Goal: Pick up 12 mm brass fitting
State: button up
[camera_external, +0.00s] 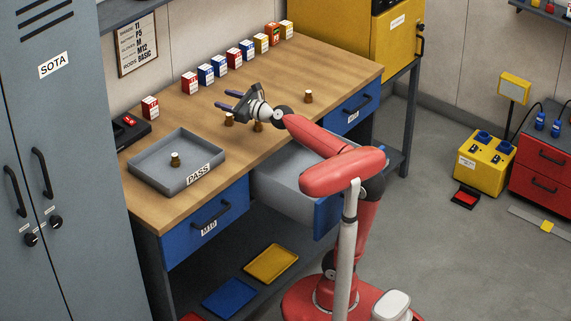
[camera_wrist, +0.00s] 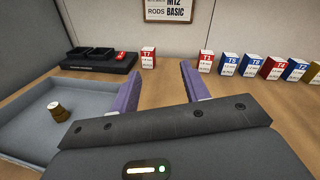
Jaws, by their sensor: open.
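Several small brass-coloured fittings with dark bodies are in view; no size can be read on any. One fitting (camera_external: 175,160) stands in the grey PASS tray (camera_external: 146,181); the fitting also shows in the wrist view (camera_wrist: 58,111). My gripper (camera_external: 225,99) is above the bench, fingers apart and empty, pointing left. In the wrist view its purple fingers (camera_wrist: 160,74) have nothing between them.
Several small labelled boxes (camera_external: 220,66) line the back of the wooden bench (camera_external: 335,72). A black holder (camera_external: 130,131) stands behind the tray. An open drawer (camera_external: 290,184) juts out below the bench front. A yellow cabinet (camera_external: 400,30) stands behind the bench at the right.

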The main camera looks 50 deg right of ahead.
aim_at(232, 121)
jog(key=s+d+f+m+g, duration=0.1)
jog(key=f, duration=0.1)
jog(key=s+d+f+m+g+h, duration=0.1)
jog(key=d+f, duration=0.1)
jog(key=f, duration=0.1)
jog(key=s+d+f+m+g+h+p, duration=0.1)
jog(key=s+d+f+m+g, duration=0.1)
jog(key=shift+d+f, duration=0.2)
jog(key=shift+w+f, duration=0.2)
jog(key=x, duration=0.7)
jog(key=shift+w, duration=0.1)
jog(key=shift+c, duration=0.4)
jog(key=shift+r, duration=0.1)
grip_shut()
